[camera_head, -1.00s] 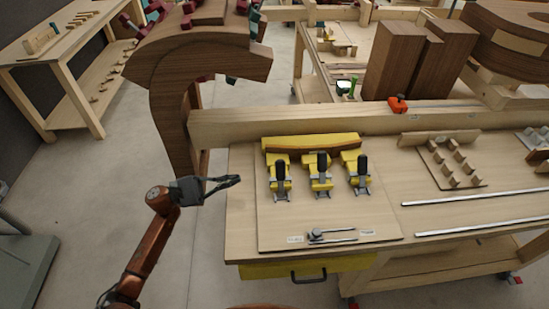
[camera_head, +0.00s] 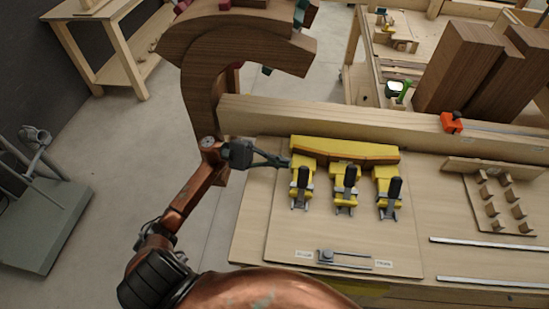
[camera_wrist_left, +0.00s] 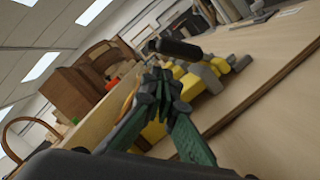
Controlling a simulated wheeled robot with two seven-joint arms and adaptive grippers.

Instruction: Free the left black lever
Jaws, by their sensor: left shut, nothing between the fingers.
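Three yellow toggle clamps with black levers stand in a row on a wooden board (camera_head: 270,230), against a yellow curved form (camera_head: 345,148). The left black lever (camera_head: 304,176) stands upright on the left clamp. My left gripper (camera_head: 286,162) is shut and empty, with its fingertips just left of that clamp's upper part; I cannot tell whether they touch it. In the left wrist view the shut fingertips (camera_wrist_left: 158,88) are in front of yellow clamp parts, and a black lever (camera_wrist_left: 178,48) shows just beyond them. My right gripper is not in view.
The middle lever (camera_head: 350,175) and right lever (camera_head: 395,188) stand close by. A long wooden beam (camera_head: 330,125) runs behind the form. A small metal tool (camera_head: 343,257) lies between labels at the board's front. Bare board lies before the clamps.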

